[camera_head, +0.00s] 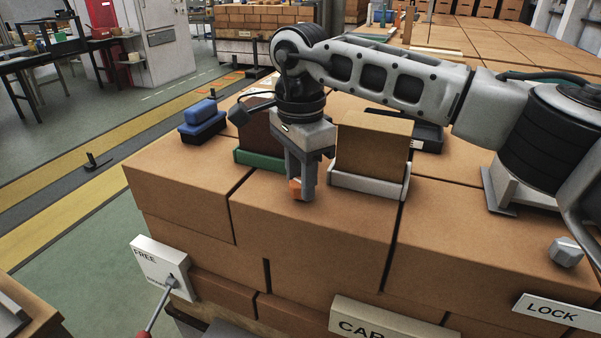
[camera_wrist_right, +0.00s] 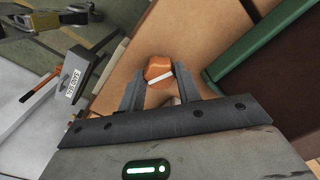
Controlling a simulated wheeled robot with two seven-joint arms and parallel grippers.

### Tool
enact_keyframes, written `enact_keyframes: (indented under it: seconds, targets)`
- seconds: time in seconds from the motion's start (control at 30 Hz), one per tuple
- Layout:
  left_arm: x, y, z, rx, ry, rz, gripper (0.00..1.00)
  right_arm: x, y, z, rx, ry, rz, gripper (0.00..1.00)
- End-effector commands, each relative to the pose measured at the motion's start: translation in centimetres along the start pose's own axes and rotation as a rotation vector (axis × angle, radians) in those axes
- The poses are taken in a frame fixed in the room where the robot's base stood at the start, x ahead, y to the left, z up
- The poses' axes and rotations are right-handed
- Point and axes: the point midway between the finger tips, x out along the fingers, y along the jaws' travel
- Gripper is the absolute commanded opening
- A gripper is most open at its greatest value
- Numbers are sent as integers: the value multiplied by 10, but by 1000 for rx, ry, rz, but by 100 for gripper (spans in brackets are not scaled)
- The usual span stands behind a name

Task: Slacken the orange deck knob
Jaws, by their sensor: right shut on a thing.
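The orange deck knob (camera_head: 295,188) stands on the brown brick deck, mostly hidden behind my right gripper's fingers in the head view. In the right wrist view the orange knob (camera_wrist_right: 158,69) shows between the fingertips, with a white stripe across it. My right gripper (camera_head: 302,192) points down and is shut on the knob; its fingers (camera_wrist_right: 160,85) lie on both sides of it. My left gripper is not in view.
A green tray (camera_head: 262,161) and a white tray (camera_head: 368,190) with brown bricks stand close behind the knob. A blue object (camera_head: 202,118) sits at the left. A grey knob (camera_head: 566,252) stands at the right near the LOCK plate (camera_head: 557,311). A FREE plate (camera_head: 152,262) with a red-handled lever is at the front left.

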Motion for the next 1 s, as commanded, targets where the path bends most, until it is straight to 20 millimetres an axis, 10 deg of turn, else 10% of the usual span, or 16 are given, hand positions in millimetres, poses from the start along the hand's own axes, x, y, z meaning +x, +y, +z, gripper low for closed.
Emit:
enact_keyframes:
  seconds: [1.0]
  targets:
    - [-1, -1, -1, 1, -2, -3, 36, -2, -1, 0, -347, -1, -7, 11]
